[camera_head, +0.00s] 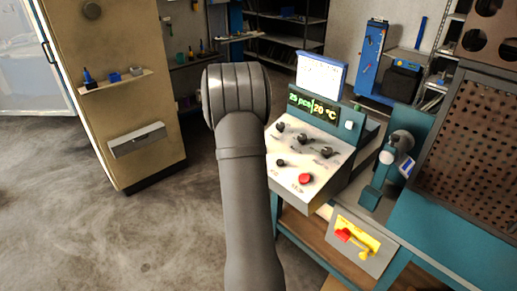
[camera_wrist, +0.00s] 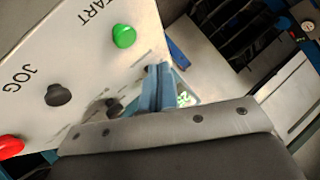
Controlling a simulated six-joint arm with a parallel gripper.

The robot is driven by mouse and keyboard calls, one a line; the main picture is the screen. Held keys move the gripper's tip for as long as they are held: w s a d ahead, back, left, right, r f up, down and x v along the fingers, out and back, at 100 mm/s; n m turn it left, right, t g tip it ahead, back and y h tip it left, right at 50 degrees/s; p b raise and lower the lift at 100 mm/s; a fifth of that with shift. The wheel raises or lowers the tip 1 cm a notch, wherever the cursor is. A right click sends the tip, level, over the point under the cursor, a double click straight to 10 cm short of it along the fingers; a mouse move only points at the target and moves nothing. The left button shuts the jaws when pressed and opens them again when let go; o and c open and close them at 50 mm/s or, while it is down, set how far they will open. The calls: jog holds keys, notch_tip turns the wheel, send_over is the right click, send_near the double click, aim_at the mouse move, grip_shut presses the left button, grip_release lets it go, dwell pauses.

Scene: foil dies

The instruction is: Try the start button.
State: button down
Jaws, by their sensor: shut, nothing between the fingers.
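The green start button (camera_wrist: 123,36) shows in the wrist view on the pale panel (camera_wrist: 70,60), beside the word START. My gripper (camera_wrist: 158,72) has its two blue fingers shut together with nothing between them. In the wrist view the fingertips lie to the right of and below the green button, apart from it in the picture; I cannot tell their height above the panel. In the head view the control console (camera_head: 325,165) stands right of my arm. The green button and my gripper do not show there; my arm covers the console's left part.
A black JOG button (camera_wrist: 58,94) and a red button (camera_wrist: 10,147) share the panel; the red one also shows in the head view (camera_head: 305,178). Black knobs (camera_head: 326,152) and a lit display (camera_head: 312,104) sit higher. A yellow-and-red switch (camera_head: 357,238) is below.

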jog(key=shift+w+d+f, duration=0.15)
jog(key=shift+f, duration=0.4)
jog(key=shift+w+d+f, duration=0.1)
jog(key=shift+f, duration=0.45)
jog(key=shift+w+d+f, duration=0.15)
jog(key=shift+f, duration=0.4)
dwell(0.8)
jog(key=shift+w+f, duration=0.1)
jog(key=shift+f, duration=0.3)
jog(key=shift+w+d+f, duration=0.1)
jog(key=shift+d+f, duration=0.1)
jog(key=shift+f, duration=0.3)
dwell(0.6)
jog(key=shift+r, duration=0.15)
jog(key=shift+s+a+r, duration=0.2)
jog(key=shift+r, duration=0.55)
jog(key=shift+r, duration=0.1)
jog(key=shift+s+a+r, duration=0.2)
jog(key=shift+r, duration=0.55)
jog(key=shift+s+a+r, duration=0.15)
jog(key=shift+r, duration=0.65)
jog(key=shift+s+a+r, duration=0.2)
jog(key=shift+r, duration=0.55)
jog(key=shift+f, duration=0.1)
